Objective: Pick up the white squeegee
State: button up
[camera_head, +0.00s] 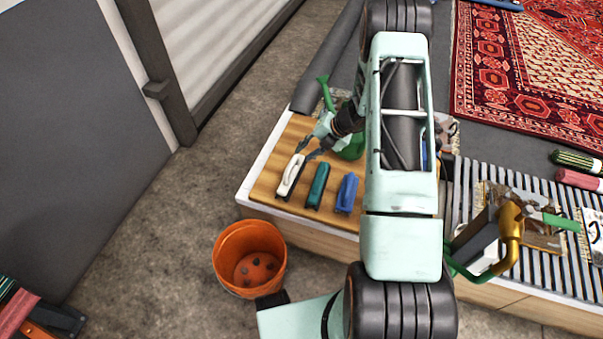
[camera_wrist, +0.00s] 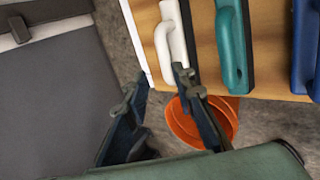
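The white squeegee (camera_head: 290,176) lies on a wooden board at the left end of a row of three. In the wrist view the white squeegee (camera_wrist: 172,34) is at the top middle, partly cut off by the picture edge. My gripper (camera_head: 307,150) is above the board, just behind and slightly right of the white squeegee's far end. In the wrist view my gripper (camera_wrist: 158,85) has its two dark fingers apart with nothing between them. One fingertip overlaps the near end of the white squeegee in that view; contact cannot be told.
A teal squeegee (camera_head: 317,186) and a blue one (camera_head: 347,193) lie to the right on the wooden board (camera_head: 268,184). A green watering can (camera_head: 352,148) stands behind. An orange bucket (camera_head: 249,259) is on the floor in front. The floor left of the bench is clear.

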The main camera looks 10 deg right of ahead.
aim_at(292, 165)
jog(key=b+x, duration=0.1)
jog(key=x, duration=0.5)
jog(key=shift+s+d+f+b, duration=0.1)
jog(key=shift+s+f+b, duration=0.1)
jog(key=shift+b, duration=0.2)
jog(key=b+x, duration=0.2)
jog(key=x, duration=0.3)
jog(key=shift+s+f, duration=0.1)
jog(key=shift+f, duration=0.05)
grip_shut()
